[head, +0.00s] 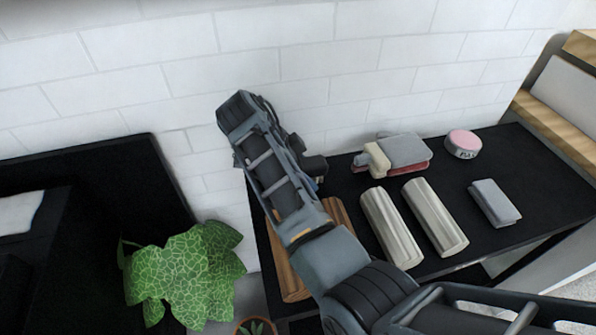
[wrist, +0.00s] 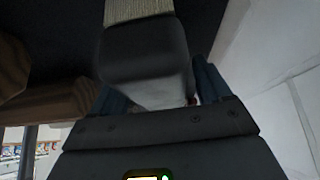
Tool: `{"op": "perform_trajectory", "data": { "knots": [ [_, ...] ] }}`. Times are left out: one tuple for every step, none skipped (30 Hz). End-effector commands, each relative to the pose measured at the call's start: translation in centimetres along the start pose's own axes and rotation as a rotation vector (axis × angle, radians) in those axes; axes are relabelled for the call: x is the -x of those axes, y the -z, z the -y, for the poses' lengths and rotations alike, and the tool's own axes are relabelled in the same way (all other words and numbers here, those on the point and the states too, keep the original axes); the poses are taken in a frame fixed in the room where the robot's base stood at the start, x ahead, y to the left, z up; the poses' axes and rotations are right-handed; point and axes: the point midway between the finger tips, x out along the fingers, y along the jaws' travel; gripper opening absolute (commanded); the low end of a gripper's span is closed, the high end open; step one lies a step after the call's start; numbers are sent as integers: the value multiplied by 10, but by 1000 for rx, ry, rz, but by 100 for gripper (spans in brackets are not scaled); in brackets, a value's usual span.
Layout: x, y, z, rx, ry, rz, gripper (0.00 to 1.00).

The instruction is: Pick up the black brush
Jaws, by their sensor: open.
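In the wrist view, a dark block with a beige ribbed part at its top looks like the black brush (wrist: 145,55). It lies between the blue fingers of my gripper (wrist: 158,90), close to the palm. The fingers are open, one on each side of it; I cannot tell whether either touches it. In the head view, my arm hides the brush, and only a small part of my gripper shows beside the arm, low over the black table (head: 480,160) near the white wall.
Wooden pieces (head: 288,262) lie under my arm. Two pale rolls (head: 408,220), a grey folded cloth (head: 495,203), a grey and red bundle (head: 402,152) and a pink-topped tin (head: 463,144) sit on the table. A leafy plant (head: 185,272) stands left. The white brick wall (head: 300,50) is close behind.

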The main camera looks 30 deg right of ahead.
Motion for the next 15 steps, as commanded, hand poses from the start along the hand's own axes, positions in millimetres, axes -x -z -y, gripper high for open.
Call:
{"op": "perform_trajectory", "data": {
  "knots": [
    [0,0,0,0,1,0,78],
    [0,0,0,0,0,0,78],
    [0,0,0,0,0,0,78],
    [1,0,0,0,1,0,76],
    [1,0,0,0,1,0,73],
    [1,0,0,0,1,0,69],
    [1,0,0,0,1,0,66],
    [1,0,0,0,1,0,63],
    [1,0,0,0,1,0,59],
    [1,0,0,0,1,0,57],
    [1,0,0,0,1,0,54],
    [1,0,0,0,1,0,50],
    [1,0,0,0,1,0,47],
    [1,0,0,0,1,0,44],
    [1,0,0,0,1,0,40]
  ]
}}
